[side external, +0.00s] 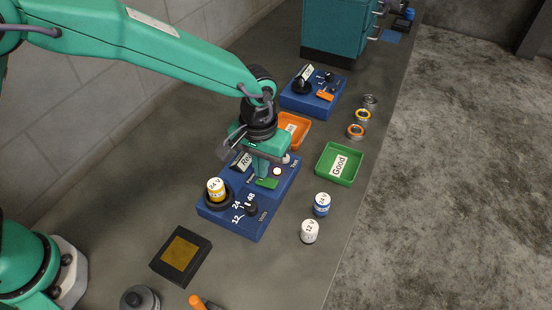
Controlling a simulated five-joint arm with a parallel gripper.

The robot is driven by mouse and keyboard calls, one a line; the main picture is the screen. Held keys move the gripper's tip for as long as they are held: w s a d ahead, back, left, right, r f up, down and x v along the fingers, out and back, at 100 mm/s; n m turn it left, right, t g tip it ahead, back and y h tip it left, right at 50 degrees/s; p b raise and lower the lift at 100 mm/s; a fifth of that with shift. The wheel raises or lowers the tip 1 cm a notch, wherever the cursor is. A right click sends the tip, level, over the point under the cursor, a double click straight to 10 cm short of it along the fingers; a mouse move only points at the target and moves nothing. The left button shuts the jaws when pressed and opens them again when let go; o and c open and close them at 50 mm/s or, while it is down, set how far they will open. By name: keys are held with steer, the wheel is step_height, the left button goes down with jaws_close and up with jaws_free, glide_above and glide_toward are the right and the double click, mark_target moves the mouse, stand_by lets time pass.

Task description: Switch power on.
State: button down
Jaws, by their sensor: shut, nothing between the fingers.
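The blue test panel (232,229) stands on the bench in the middle of the view. A small green part (267,183) sits on it beside the "Power" lettering and looks like the power switch; its position is hard to read. My gripper (262,177) is shut and empty, pointing down over the panel, with its tips at or just above the green part. I cannot tell whether they touch. A yellow 24 V cell (216,190) stands in the panel's round black socket. A black dial (251,208) sits among the 12, 24 and 48 marks.
A blue 24 V cell (322,204) and a white 12 V cell (309,232) stand right of the panel. A green "Good" tray (351,179) and an orange tray (302,137) lie behind them. A second blue unit (297,101) stands farther back. A black pad (160,263) lies front left.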

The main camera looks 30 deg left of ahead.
steer(key=shift+r, duration=2.75)
steer(key=shift+a, duration=0.1)
steer(key=s+a+r+t, duration=0.1)
steer(key=s+a+r, duration=0.1)
steer(key=a+r, duration=0.5)
steer(key=s+a+r+t, duration=0.15)
steer(key=a+r, duration=0.25)
steer(key=a, duration=0.5)
steer(key=s+a+r+t, duration=0.1)
steer(key=s+a+t, duration=0.2)
steer(key=s+a, duration=0.9)
steer(key=shift+s+r, duration=0.35)
steer(key=shift+s, duration=0.45)
